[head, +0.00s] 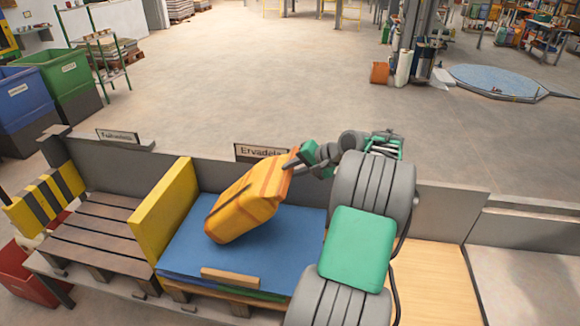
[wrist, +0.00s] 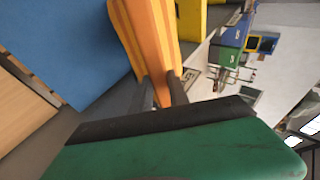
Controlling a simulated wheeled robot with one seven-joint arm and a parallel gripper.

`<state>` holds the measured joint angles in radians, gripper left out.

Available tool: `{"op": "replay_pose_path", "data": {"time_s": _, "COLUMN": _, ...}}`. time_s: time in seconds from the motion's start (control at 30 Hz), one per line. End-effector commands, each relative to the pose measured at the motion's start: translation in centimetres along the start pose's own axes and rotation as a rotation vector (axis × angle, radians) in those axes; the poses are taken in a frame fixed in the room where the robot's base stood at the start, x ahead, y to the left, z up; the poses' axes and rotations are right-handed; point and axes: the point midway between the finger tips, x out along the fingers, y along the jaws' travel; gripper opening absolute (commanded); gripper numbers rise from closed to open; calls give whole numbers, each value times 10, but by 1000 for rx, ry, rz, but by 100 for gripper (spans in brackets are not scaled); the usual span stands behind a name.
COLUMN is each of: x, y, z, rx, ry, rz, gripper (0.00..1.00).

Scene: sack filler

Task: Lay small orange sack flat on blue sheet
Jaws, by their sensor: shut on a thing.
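The small orange sack (head: 245,207) hangs tilted over the blue sheet (head: 285,250) in the head view. Its lower left end is close to the sheet; I cannot tell whether it touches. My gripper (head: 294,162) is shut on the sack's upper right end. In the wrist view the two fingers of my gripper (wrist: 162,92) close around the narrow end of the orange sack (wrist: 145,35), and the blue sheet (wrist: 65,45) shows to its left. The sack hides part of the sheet in the head view.
A yellow panel (head: 165,212) stands along the sheet's left edge, with a bare wooden pallet (head: 95,235) beyond it. A low grey wall with an "Ervadela" sign (head: 261,152) runs behind. A wooden block (head: 230,278) lies at the sheet's front edge. A light wooden board (head: 430,280) is to the right.

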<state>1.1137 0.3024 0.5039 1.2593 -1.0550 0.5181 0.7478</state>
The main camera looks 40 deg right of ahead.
Motion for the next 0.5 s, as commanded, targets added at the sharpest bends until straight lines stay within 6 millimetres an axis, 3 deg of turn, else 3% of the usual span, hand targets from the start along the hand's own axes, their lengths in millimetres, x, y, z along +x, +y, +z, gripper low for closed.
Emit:
{"op": "replay_pose_path", "data": {"time_s": 0.03, "x": 8, "y": 13, "z": 3, "rx": 11, "ry": -1, "rz": -25, "gripper": 0}}
{"op": "replay_pose_path", "data": {"time_s": 0.2, "x": 16, "y": 37, "z": 5, "rx": 38, "ry": -2, "rz": -109, "gripper": 0}}
{"op": "replay_pose_path", "data": {"time_s": 0.5, "x": 30, "y": 72, "z": 10, "rx": 70, "ry": -2, "rz": -223, "gripper": 0}}
